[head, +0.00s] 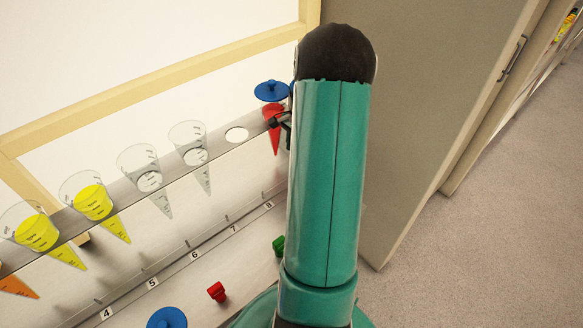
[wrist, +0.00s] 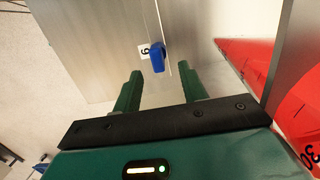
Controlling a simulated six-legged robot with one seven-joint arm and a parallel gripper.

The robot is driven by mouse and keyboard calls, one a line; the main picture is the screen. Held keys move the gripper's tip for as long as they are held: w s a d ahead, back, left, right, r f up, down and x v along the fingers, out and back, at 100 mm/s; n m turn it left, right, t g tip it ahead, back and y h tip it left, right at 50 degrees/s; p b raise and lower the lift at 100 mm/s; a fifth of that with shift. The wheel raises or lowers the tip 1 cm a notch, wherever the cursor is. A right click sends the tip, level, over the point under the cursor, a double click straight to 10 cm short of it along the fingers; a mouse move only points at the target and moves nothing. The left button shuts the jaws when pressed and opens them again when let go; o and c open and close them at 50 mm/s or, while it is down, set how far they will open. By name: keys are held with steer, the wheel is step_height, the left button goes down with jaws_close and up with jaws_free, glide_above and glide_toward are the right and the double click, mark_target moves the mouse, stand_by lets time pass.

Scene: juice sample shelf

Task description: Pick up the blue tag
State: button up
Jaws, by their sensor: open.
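The blue tag (wrist: 156,58) shows in the wrist view beside a small white number label (wrist: 144,51), on a pale surface. My gripper (wrist: 162,74) is open, with its two green fingers apart and nothing between them. In the picture the tag appears just beyond the fingertips, roughly in line with the gap; I cannot tell how far off it is. In the head view my green arm covers the middle, and the blue tag is not visible there.
A red cone (wrist: 295,95) stands close right of my gripper. In the head view, the rack (head: 108,197) holds several cones, some with yellow contents. A red tag (head: 217,292) and a green tag (head: 279,244) lie below it. A grey cabinet (head: 415,110) stands at right.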

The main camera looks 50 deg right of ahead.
steer(key=shift+s+a+f, duration=0.1)
steer(key=shift+s+f, duration=0.05)
steer(key=shift+f, duration=0.35)
steer(key=shift+s+f, duration=0.15)
steer(key=shift+f, duration=0.3)
steer(key=f, duration=0.5)
steer(key=shift+w+a, duration=0.15)
steer(key=shift+a, duration=0.15)
jaws_close()
